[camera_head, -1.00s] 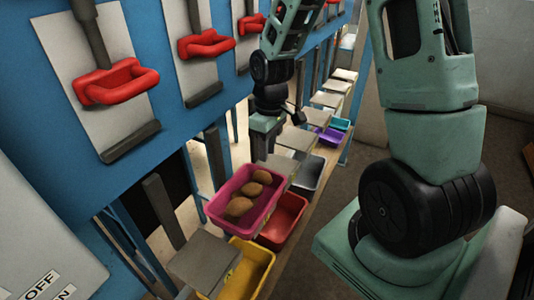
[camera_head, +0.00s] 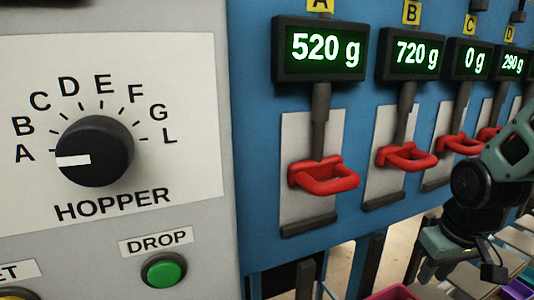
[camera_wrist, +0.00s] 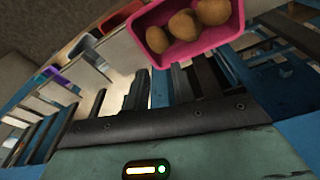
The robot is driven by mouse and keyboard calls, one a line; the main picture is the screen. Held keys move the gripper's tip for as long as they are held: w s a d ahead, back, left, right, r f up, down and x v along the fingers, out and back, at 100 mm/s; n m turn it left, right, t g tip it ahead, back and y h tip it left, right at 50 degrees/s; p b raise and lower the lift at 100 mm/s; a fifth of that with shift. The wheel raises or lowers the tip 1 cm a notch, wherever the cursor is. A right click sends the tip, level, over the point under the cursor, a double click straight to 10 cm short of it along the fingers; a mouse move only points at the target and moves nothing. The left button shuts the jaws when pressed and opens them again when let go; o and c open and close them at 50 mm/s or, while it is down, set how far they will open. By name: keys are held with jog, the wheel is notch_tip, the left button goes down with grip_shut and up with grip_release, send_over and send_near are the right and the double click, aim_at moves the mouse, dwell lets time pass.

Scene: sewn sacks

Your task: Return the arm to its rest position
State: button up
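My gripper (camera_head: 462,248) hangs from my green and black arm at the right edge of the head view, in front of the blue panel. Its fingertips are hidden there. In the wrist view, the green gripper body fills the bottom, with a small lit status strip. Dark finger-like shapes stand above it, but I cannot tell the gap between them from the bars behind. The pink bin (camera_wrist: 205,41) holds brown potatoes (camera_wrist: 183,24) and is apart from the gripper body. Only a sliver of this bin (camera_head: 393,292) shows in the head view.
The blue panel (camera_head: 257,110) carries red handles (camera_head: 325,177) under displays reading 520 g, 720 g, 0 g and 290 g. At left, the hopper dial (camera_head: 95,151) points to A, above a green DROP button (camera_head: 163,270). A purple bin (camera_head: 517,289) stands low at right.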

jog(key=s+a+r+n+g, duration=0.1)
jog(key=s+a+n, duration=0.2)
jog(key=s+a, duration=0.4)
jog(key=s+a+r+n+g, duration=0.1)
jog(key=s+a+r+n, duration=0.1)
jog(key=s+a+n, duration=0.2)
jog(key=s+a, duration=0.3)
jog(key=a, duration=0.5)
jog(key=shift+s+a+r+y, duration=0.15)
jog(key=shift+s+r+y, duration=0.05)
jog(key=shift+s+y, duration=0.1)
